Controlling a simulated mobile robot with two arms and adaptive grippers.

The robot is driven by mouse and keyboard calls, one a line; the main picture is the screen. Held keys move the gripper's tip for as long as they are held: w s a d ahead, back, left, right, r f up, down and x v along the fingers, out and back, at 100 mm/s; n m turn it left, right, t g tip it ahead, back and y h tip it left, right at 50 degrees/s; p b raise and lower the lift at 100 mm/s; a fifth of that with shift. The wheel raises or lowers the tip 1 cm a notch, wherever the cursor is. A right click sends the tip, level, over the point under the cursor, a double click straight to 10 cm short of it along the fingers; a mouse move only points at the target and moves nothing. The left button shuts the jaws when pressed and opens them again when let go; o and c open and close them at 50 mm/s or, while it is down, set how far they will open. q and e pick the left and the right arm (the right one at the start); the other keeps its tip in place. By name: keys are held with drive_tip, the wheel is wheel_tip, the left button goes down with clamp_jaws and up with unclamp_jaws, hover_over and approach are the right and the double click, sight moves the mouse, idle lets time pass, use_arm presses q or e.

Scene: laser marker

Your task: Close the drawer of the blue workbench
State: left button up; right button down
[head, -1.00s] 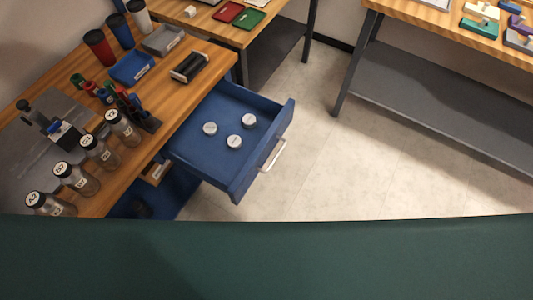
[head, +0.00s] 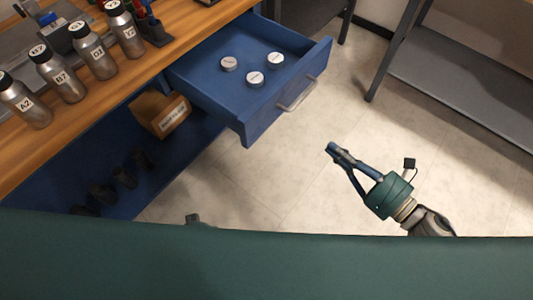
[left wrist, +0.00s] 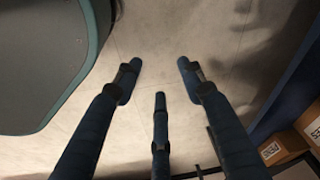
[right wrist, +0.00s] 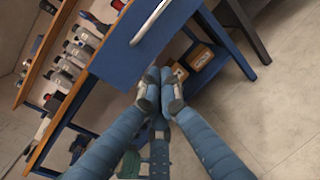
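The blue workbench (head: 205,15) stands at the left in the head view, with a wooden top. Its blue drawer (head: 215,85) is pulled out and holds three round white-topped pieces (head: 255,78). The drawer's silver handle (head: 297,94) also shows in the right wrist view (right wrist: 152,22). My right gripper (head: 334,149) is in front of the drawer, apart from the handle; its fingertips (right wrist: 158,78) are together with nothing between them. My left gripper (left wrist: 159,75) is open and empty over the floor in the left wrist view.
Labelled bottles (head: 95,52) stand on the bench top. A cardboard box (head: 160,113) and several dark items (head: 125,175) are on the shelf below. A grey table shelf (head: 470,80) stands at the right. The floor before the drawer is clear.

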drive_tip(key=s+a+r+n+g+y+b, duration=0.1)
drive_tip(key=s+a+r+n+g+y, duration=0.1)
drive_tip(key=s+a+r+n+y, duration=0.25)
drive_tip(key=n+h+p, duration=0.2)
approach(262, 121)
drive_tip(key=shift+m, duration=0.25)
drive_tip(key=x, duration=0.5)
drive_tip(key=shift+w+a, duration=0.3)
use_arm(q)
drive_tip(key=s+f, duration=0.4)
drive_tip(key=f, duration=0.2)
drive_tip(key=shift+a, duration=0.25)
use_arm(e)
drive_tip(key=shift+w+a+f, duration=0.1)
drive_tip(key=shift+w+a, duration=0.2)
drive_tip(key=shift+a, duration=0.25)
use_arm(q)
drive_tip(key=shift+f, duration=0.1)
use_arm(e)
drive_tip(key=shift+w, duration=0.1)
